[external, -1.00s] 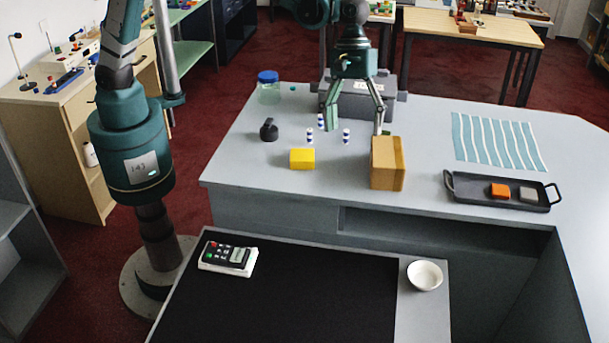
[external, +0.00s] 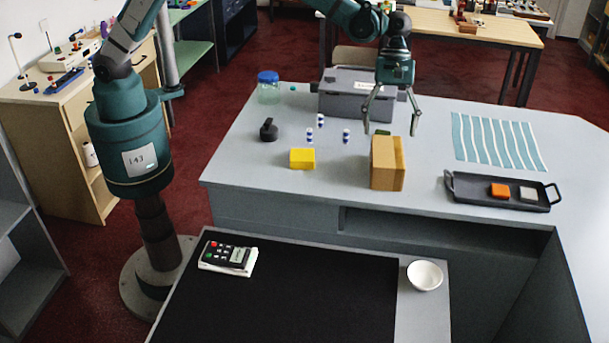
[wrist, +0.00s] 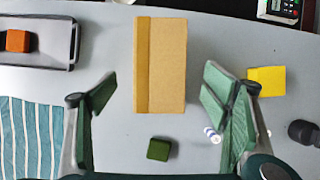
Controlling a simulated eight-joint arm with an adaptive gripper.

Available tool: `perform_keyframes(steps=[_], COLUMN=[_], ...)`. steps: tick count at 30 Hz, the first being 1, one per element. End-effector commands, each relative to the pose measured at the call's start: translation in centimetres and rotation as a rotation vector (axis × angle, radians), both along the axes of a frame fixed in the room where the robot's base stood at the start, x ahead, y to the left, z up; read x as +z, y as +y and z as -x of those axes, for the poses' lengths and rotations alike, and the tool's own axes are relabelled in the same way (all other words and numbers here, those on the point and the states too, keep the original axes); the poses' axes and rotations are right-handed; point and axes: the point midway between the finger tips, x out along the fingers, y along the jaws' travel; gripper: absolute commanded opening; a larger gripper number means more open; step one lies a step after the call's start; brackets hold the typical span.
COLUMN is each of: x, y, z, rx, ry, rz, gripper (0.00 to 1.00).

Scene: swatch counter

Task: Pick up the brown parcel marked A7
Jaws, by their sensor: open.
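The brown parcel (external: 386,163) stands on the grey counter near its front edge. It also shows in the wrist view (wrist: 165,65), beyond the fingertips and between their lines. I cannot make out an A7 marking on the faces in view. My gripper (external: 391,125) is open and empty, above and a little behind the parcel. In the wrist view its two green fingers (wrist: 158,95) are spread wide, with the parcel ahead of them and not between the pads.
A small green block (wrist: 158,149) lies just behind the parcel. A yellow block (external: 302,158) and several blue-and-white pieces (external: 346,136) are to the left. A black tray (external: 470,198) is to the right, with a striped cloth (external: 495,142) behind it. A grey box (external: 345,108) stands at the back.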

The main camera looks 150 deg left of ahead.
Motion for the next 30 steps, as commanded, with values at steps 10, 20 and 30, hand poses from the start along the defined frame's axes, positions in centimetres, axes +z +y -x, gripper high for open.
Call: perform_keyframes(steps=[10, 20, 30], x=[-0.8, -2.4, -2.7], y=[-0.3, -0.7, -0.8], z=[-0.3, -0.8, -0.9], rx=[-0.002, -0.002, -0.002], ry=[0.000, 0.000, 0.000], rz=[-0.001, -0.001, -0.001], gripper=[0.75, 0.75, 0.75])
